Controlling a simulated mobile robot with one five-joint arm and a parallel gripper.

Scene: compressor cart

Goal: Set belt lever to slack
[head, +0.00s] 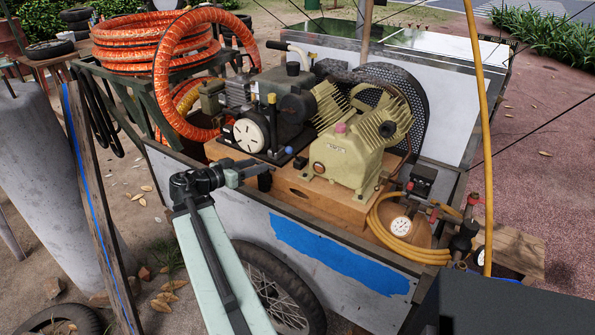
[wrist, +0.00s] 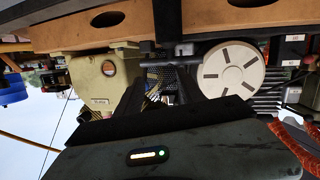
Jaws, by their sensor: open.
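My gripper (head: 262,175) is at the cart's near side, in front of the wooden base and below the white slotted disc (head: 249,134). It is open with nothing between its fingers, and its dark fingers also show in the wrist view (wrist: 165,92). An upright lever with a yellow tip (head: 272,108) stands just right of the disc, above and apart from my gripper. No readable label shows which of these is the belt lever. In the wrist view, upside down, a dark bar (wrist: 185,67) crosses beyond the fingers.
The cream compressor (head: 350,150) stands right of my gripper on the wooden base (head: 300,190). The cart's side wall (head: 258,218) is close under my arm. An orange hose (head: 165,95) loops at left. A yellow hose (head: 482,130) rises at right. A gauge (head: 401,227) sits front right.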

